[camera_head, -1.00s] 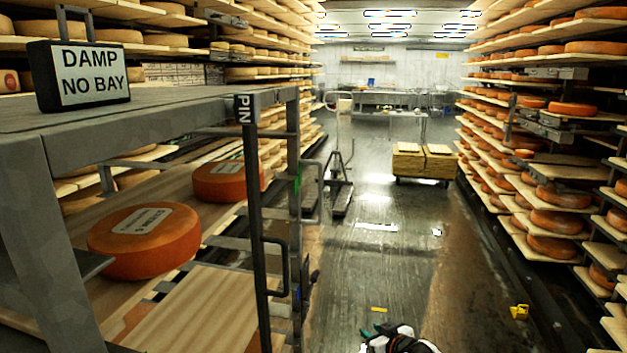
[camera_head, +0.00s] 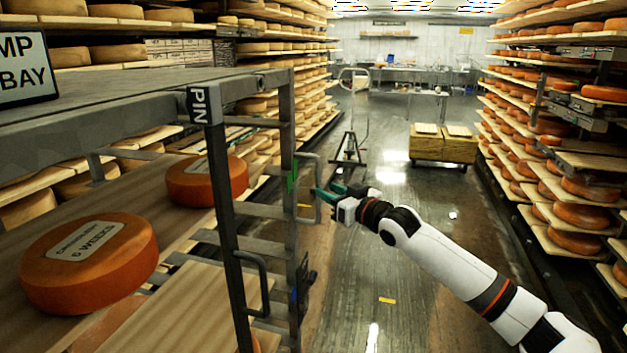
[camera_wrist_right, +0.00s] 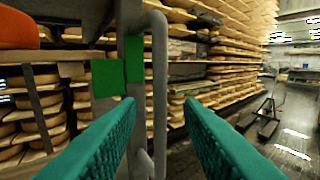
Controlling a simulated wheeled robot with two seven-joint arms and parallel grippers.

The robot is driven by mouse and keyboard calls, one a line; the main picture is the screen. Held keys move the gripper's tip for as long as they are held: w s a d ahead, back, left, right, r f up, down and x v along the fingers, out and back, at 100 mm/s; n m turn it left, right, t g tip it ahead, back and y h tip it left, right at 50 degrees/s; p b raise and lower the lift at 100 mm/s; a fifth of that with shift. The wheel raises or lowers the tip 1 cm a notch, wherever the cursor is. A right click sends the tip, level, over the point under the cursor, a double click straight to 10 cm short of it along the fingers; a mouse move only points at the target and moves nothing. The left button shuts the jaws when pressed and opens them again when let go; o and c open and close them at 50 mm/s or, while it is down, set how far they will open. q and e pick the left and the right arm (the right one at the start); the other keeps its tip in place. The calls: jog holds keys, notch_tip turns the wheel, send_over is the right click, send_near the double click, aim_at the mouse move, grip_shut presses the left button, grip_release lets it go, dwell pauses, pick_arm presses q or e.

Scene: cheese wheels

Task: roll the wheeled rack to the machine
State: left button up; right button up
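The wheeled rack (camera_head: 140,88) is a grey metal frame filling the left of the head view. A "PIN" tag (camera_head: 201,105) hangs on its dark front bar. A looped metal handle (camera_head: 311,190) stands on its right upright beside a green patch (camera_head: 292,178). My right gripper (camera_head: 330,192) is open at that handle, its teal fingers pointing left. In the right wrist view the handle's vertical bar (camera_wrist_right: 158,70) shows between the open fingers; contact cannot be told. The rack's wheels are hidden. My left gripper is out of view. I cannot identify the machine.
Orange cheese wheels (camera_head: 88,262) sit on the rack's board. A sign (camera_head: 22,70), partly cut off, stands on top. A wheeled stand (camera_head: 350,150) and a cart with stacked boards (camera_head: 443,148) stand farther along the aisle. Cheese shelves line both sides. The wet floor (camera_head: 385,270) between is mostly clear.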

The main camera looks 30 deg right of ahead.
aim_at(320, 186)
jog(key=w, duration=0.3)
jog(key=w+p, duration=0.1)
jog(key=w, duration=0.1)
jog(key=shift+w+a+r, duration=0.1)
jog(key=shift+w+a, duration=0.05)
jog(key=shift+a, duration=0.2)
jog(key=shift+w, duration=0.75)
grip_shut()
